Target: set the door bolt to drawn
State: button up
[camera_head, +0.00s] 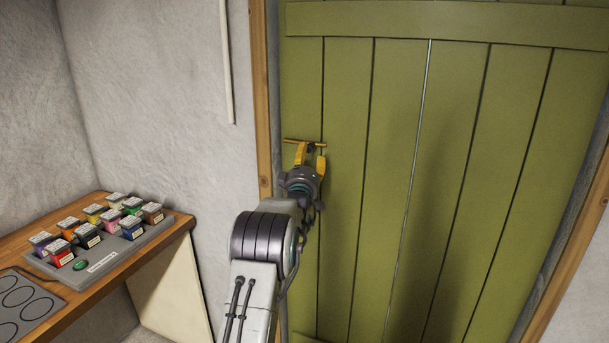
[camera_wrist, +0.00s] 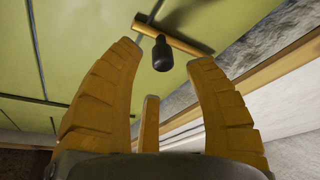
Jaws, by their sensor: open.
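The door bolt is a brass bar (camera_head: 303,142) on the left edge of the green plank door (camera_head: 445,140). In the wrist view the bolt's bar (camera_wrist: 174,34) lies across the door near the frame, with a dark knob (camera_wrist: 162,54) sticking out from it. My gripper (camera_head: 312,150) has yellow fingers and is at the bolt in the head view. In the wrist view my gripper (camera_wrist: 165,70) is open, and the knob is just beyond the fingertips, between their lines. No finger clearly touches it. The bar's far end by the frame is hard to make out.
A wooden bench (camera_head: 185,226) at left bears a grey tray (camera_head: 120,254) with several coloured small boxes and a panel with circles (camera_head: 22,300). The wooden door frame (camera_head: 262,100) runs just left of the bolt. The door face to the right is clear.

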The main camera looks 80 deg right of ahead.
jog(key=v, duration=0.7)
jog(key=shift+a, duration=0.1)
dwell(1.0)
